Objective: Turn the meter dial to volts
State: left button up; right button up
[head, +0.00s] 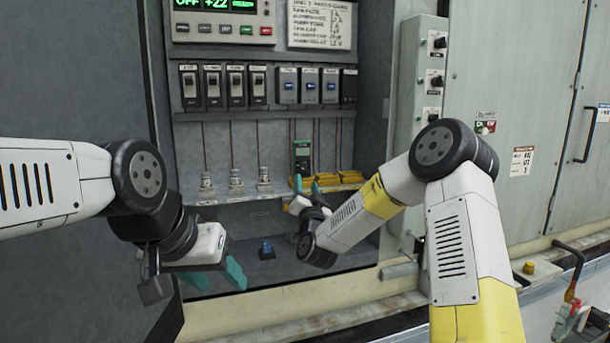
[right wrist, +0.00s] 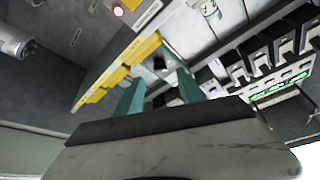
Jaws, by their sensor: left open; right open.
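The meter (head: 302,157), a small green-edged handheld unit with a dark face, stands upright on the ledge inside the open cabinet. My right gripper (head: 307,184) is open just in front of and below it, empty, with its teal fingers apart. In the right wrist view, the right gripper's fingertips (right wrist: 160,78) point at a dark knob-like part (right wrist: 161,63) beside a green edge; it looks like the meter's dial, apart from the fingers. The dial's setting is too small to read. My left gripper (head: 215,274) is open and empty at the cabinet's lower left.
Yellow blocks (head: 326,179) flank the meter on the ledge. White posts (head: 236,178) stand to its left. Breakers (head: 213,87) line the row above, under a lit display (head: 222,20). A small blue item (head: 266,250) lies on the cabinet floor.

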aim_at(304, 171)
jog(key=x, duration=0.6)
jog(key=shift+w, duration=0.1)
jog(key=shift+c, duration=0.5)
grip_shut()
